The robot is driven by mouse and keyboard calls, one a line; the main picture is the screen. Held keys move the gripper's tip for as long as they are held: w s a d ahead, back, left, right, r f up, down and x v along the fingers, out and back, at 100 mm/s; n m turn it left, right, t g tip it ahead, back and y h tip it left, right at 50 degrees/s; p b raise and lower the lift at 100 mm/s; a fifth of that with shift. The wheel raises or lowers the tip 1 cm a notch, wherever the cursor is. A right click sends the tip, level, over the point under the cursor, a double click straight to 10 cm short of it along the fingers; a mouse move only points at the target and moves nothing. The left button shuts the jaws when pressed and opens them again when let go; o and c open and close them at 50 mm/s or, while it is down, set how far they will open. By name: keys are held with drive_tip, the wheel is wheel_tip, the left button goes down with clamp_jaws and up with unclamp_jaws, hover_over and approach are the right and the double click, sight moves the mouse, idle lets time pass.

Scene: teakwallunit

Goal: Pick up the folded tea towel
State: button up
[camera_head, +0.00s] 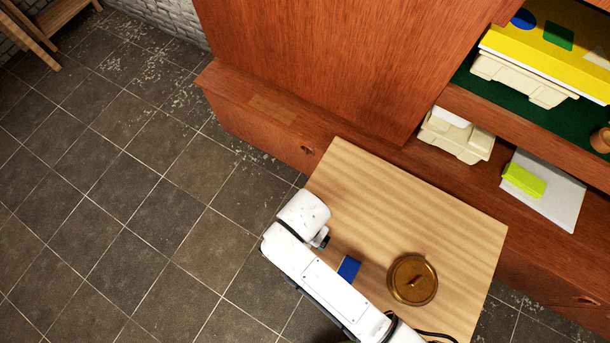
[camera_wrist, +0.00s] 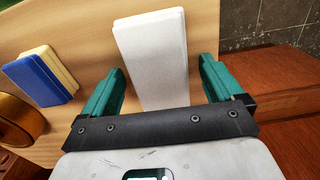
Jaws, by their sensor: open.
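A white, flat rectangular block that looks like the folded tea towel (camera_wrist: 152,50) lies on the pale wooden tabletop (camera_wrist: 85,35) in the wrist view. My gripper (camera_wrist: 160,68) is open, with its two green fingers on either side of the towel's near part. Whether the fingertips are down at the towel's height, I cannot tell. In the head view my white arm reaches over the table (camera_head: 440,210) and hides the towel and the gripper fingers.
A blue and yellow sponge-like block (camera_wrist: 40,75) lies left of the towel; its blue part shows in the head view (camera_head: 348,268). A round brass object (camera_head: 412,280) stands on the table. A reddish wooden wall unit (camera_head: 300,70) borders the table's far side. Tiled floor lies left.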

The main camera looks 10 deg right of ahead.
drive_tip(key=shift+c, duration=0.4)
drive_tip(key=c, duration=1.1)
drive_tip(key=shift+o, duration=0.2)
drive_tip(key=shift+r, duration=0.65)
drive_tip(key=s+d+r, duration=0.6)
drive_tip(key=s+r, duration=0.5)
drive_tip(key=s, duration=0.1)
drive_tip(key=shift+s+d+r+b, duration=0.2)
drive_tip(key=shift+s+r+b, duration=0.05)
drive_tip(key=shift+r+b, duration=0.1)
